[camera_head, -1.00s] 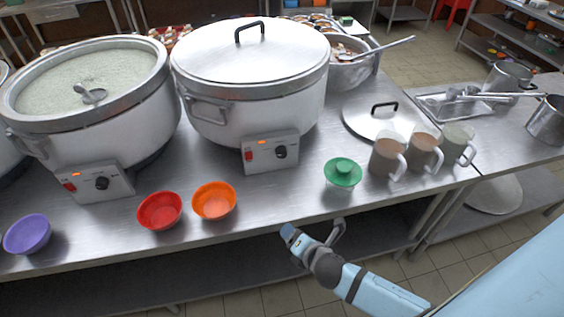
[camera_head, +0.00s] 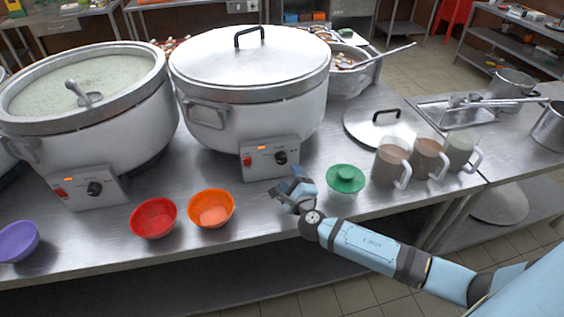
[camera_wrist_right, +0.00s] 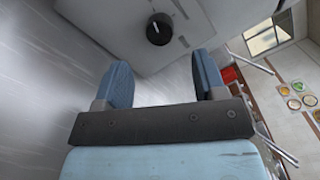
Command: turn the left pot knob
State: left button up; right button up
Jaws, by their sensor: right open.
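The left pot (camera_head: 95,130) is open, holds pale congee and has a ladle in it. Its black knob (camera_head: 95,188) is on a grey front control box. The lidded pot (camera_head: 250,105) to its right has a similar black knob (camera_head: 281,157). My right gripper (camera_head: 291,186) is open and empty, just below and in front of the lidded pot's control box. In the right wrist view, a black knob (camera_wrist_right: 159,29) lies beyond and between the open fingers (camera_wrist_right: 163,78), not touched; it appears to be the lidded pot's. My left gripper is not in view.
A green-lidded cup (camera_head: 345,180) stands just right of my right gripper. An orange bowl (camera_head: 211,208) and a red bowl (camera_head: 153,218) stand to its left, a purple bowl (camera_head: 18,241) farther left. Several mugs and a loose lid (camera_head: 375,126) are to the right.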

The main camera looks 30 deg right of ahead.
aim_at(282, 161)
jog(key=w, duration=0.2)
jog(key=w+d, duration=0.1)
jog(key=w, duration=0.4)
jog(key=shift+w+d, duration=0.15)
jog(key=shift+w, duration=0.25)
jog(key=shift+c, duration=0.4)
jog(key=c, duration=0.8)
jog(key=shift+f, duration=0.1)
jog(key=shift+c, duration=0.2)
